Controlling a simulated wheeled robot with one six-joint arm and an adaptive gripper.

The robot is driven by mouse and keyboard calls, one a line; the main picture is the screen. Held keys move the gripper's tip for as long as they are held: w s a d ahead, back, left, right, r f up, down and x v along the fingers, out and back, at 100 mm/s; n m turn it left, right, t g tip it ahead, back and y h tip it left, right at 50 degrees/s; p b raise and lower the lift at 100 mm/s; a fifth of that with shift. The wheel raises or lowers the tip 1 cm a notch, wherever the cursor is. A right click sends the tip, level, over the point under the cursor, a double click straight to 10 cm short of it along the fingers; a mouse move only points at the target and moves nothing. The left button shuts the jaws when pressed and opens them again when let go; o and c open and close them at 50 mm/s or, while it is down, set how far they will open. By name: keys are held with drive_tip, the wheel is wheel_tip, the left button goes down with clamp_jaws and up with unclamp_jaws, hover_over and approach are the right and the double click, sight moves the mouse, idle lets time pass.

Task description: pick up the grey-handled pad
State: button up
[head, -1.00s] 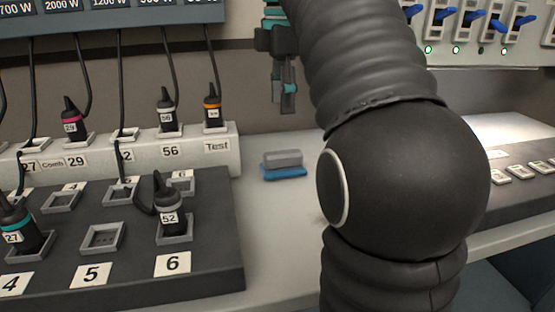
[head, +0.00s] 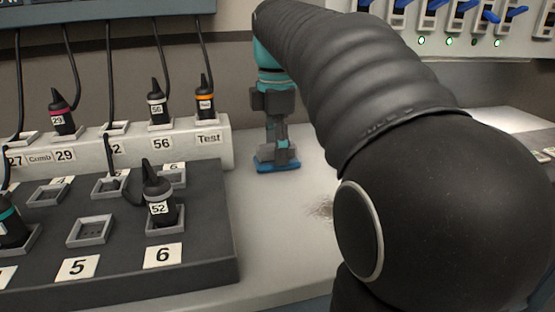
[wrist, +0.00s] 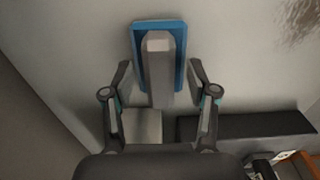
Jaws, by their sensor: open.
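The pad (head: 278,167) has a blue base and a grey handle and lies flat on the pale counter. In the wrist view the blue pad (wrist: 177,33) shows with its grey handle (wrist: 159,72) running lengthwise toward me. My gripper (head: 279,146) is right above the pad in the head view and hides part of its handle. In the wrist view my gripper (wrist: 160,78) is open, one finger on each side of the handle's near part. I see gaps between the fingers and the handle. Whether the fingertips are at handle height is hard to tell.
A dark plug board (head: 120,230) with numbered sockets and a white strip of plugs (head: 180,146) stand to the left. A grey smudge (head: 320,210) marks the counter. A fader panel (head: 450,30) is at upper right. Counter around the pad is clear.

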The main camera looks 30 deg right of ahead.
drive_tip(key=shift+f, duration=0.15)
clamp_jaws()
wheel_tip(320, 180, up, 10)
drive_tip(key=shift+r+p, duration=0.1)
drive_tip(key=shift+p, duration=0.9)
